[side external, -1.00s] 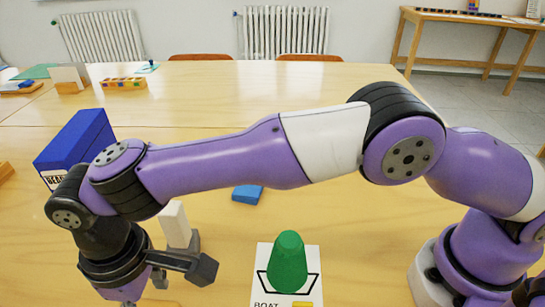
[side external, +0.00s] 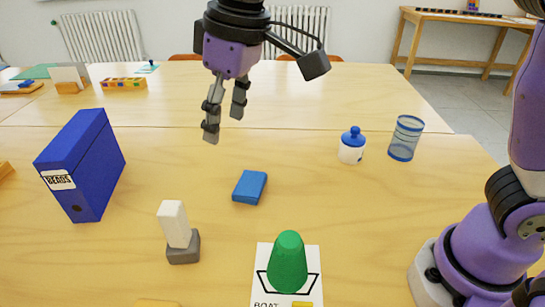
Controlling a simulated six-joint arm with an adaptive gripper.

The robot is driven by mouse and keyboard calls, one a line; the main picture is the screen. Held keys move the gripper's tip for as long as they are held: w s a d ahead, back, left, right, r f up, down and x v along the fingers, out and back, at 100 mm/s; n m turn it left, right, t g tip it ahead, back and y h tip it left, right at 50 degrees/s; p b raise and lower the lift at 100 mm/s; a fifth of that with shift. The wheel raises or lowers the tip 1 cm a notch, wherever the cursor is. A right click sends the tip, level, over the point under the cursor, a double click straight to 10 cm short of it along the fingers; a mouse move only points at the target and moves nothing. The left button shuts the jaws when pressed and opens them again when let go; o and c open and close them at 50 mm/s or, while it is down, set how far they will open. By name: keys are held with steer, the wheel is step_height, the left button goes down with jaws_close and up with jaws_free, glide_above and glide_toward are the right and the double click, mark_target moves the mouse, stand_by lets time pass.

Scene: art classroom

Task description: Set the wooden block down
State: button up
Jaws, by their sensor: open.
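My gripper (side external: 224,124) is open and empty, raised above the table with its fingers pointing down. Several block-like pieces lie apart below it, and I cannot tell which one the task means. A pale upright block (side external: 173,223) stands, slightly tilted, on a grey block (side external: 184,247) at the lower left. A flat blue block (side external: 249,187) lies on the bare table near the middle. A yellow piece (side external: 157,303) shows at the bottom edge, mostly cut off by the frame. None of these touches my gripper.
A green cone-shaped piece (side external: 287,262) stands on a white card (side external: 263,257) with a boat outline. A blue beads box (side external: 80,165) stands at the left. A white jar with blue lid (side external: 352,146) and a clear blue-banded cup (side external: 405,138) stand at the right.

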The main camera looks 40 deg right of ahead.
steer(key=s+d+f+m+t, duration=0.1)
steer(key=s+d+f+m, duration=0.1)
steer(key=s+d, duration=0.4)
steer(key=s+d+f+m+t+h, duration=0.1)
steer(key=s+d, duration=0.5)
steer(key=d, duration=0.6)
steer(key=shift+f+m+t, duration=0.7)
steer(key=shift+f+m, duration=0.3)
steer(key=shift+f, duration=0.2)
